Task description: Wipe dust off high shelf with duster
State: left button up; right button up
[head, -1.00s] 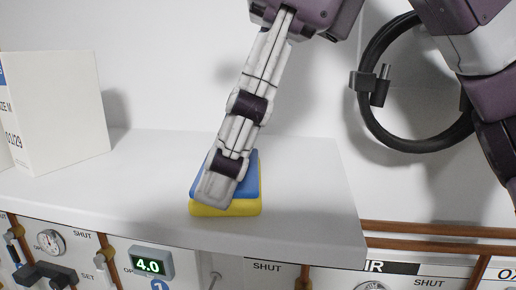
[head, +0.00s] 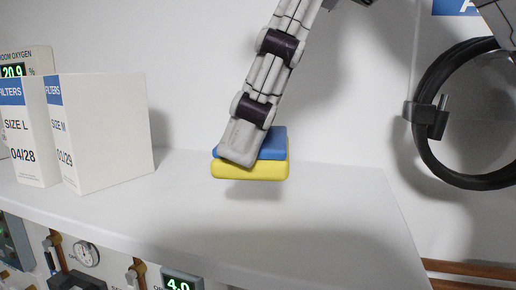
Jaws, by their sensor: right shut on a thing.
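My right gripper (head: 242,148) reaches down from the top of the head view and is shut on a duster (head: 268,171), a block with a blue top and a yellow lower part. The near finger hides part of the blue top. The duster is over the white high shelf (head: 330,215), near the back wall. A shadow lies beneath it, and it looks slightly raised off the surface. No dust can be made out on the shelf. My left gripper is not in view.
Two white filter boxes, size L (head: 30,135) and size M (head: 100,130), stand at the shelf's left. A black hose loop (head: 432,110) hangs on the wall at the right. Gauges and a panel (head: 90,255) sit below the front edge. The shelf's right part is clear.

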jog(key=shift+w+d+r, duration=0.1)
jog(key=shift+r, duration=0.3)
jog(key=shift+s+d, duration=0.15)
jog(key=shift+s, duration=0.25)
jog(key=shift+w+r, duration=0.15)
jog(key=shift+r, duration=0.45)
jog(key=shift+w+r, duration=0.15)
jog(key=shift+r, duration=0.4)
jog(key=shift+s+r, duration=0.3)
jog(key=shift+r, duration=0.1)
jog(key=shift+w+f, duration=0.1)
jog(key=shift+w, duration=0.15)
jog(key=shift+s, duration=0.15)
